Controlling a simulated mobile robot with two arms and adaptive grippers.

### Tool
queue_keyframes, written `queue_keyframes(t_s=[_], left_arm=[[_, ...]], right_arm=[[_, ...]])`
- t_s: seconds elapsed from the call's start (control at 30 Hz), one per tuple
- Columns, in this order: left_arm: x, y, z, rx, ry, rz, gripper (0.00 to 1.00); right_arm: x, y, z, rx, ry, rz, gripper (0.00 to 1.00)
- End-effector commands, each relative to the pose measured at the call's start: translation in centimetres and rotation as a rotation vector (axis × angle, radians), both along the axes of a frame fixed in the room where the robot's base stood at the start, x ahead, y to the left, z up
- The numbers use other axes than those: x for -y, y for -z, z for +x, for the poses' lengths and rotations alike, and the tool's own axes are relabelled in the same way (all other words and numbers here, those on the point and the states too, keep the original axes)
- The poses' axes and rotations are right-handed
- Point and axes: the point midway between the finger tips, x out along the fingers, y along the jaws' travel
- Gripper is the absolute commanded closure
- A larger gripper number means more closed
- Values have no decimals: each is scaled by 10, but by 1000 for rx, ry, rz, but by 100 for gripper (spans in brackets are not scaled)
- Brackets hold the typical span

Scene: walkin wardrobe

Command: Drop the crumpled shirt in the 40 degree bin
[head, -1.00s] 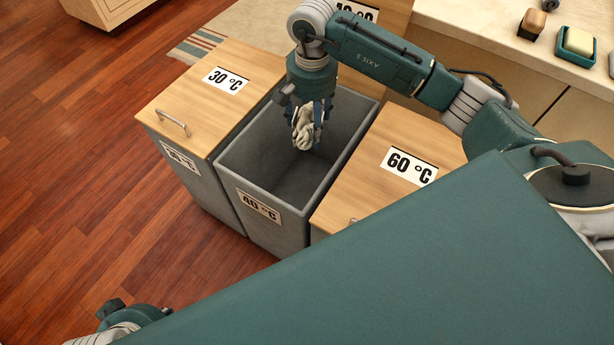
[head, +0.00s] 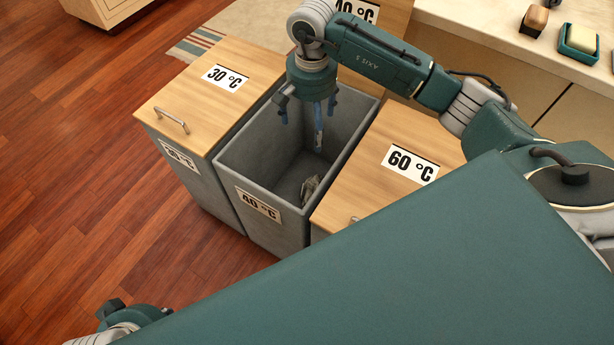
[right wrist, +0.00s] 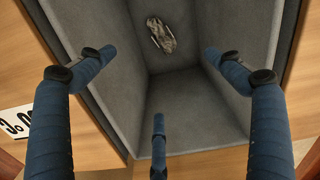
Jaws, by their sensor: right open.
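The crumpled shirt (head: 310,188), a small greyish bundle, lies inside the open grey 40 °C bin (head: 262,207), low down near its front right side. It also shows at the bin's far end in the right wrist view (right wrist: 160,36). My right gripper (head: 312,118) is over the bin's opening with its blue fingers spread and empty. In the right wrist view the fingers (right wrist: 160,95) stand wide apart, clear of the shirt. Part of my left arm shows at the lower left; its fingers are not visible.
The 30 °C bin (head: 200,100) with a shut wooden lid stands to the left. The 60 °C bin (head: 385,150), also lidded, stands to the right. A pale counter (head: 480,40) with a brush (head: 533,20) and a green dish (head: 578,45) is at the upper right.

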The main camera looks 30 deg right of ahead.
Motion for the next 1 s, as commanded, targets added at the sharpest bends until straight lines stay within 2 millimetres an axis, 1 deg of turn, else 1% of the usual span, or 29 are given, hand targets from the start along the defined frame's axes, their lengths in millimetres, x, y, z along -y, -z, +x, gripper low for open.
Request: queue_keyframes(t_s=[0.17,0.4,0.5,0.6,0.7,1.0], left_arm=[[0,0,0,0,0,0,100],[0,0,0,1,0,0,100],[0,0,0,1,0,0,100],[0,0,0,1,0,0,100],[0,0,0,1,0,0,100],[0,0,0,1,0,0,100]], right_arm=[[1,-29,2,8,1,-1,9],[0,-81,2,6,0,-1,9],[1,-97,1,5,1,-1,9],[0,-109,1,4,1,0,9],[0,-115,1,2,0,-1,9],[0,-117,1,2,0,-1,9]])
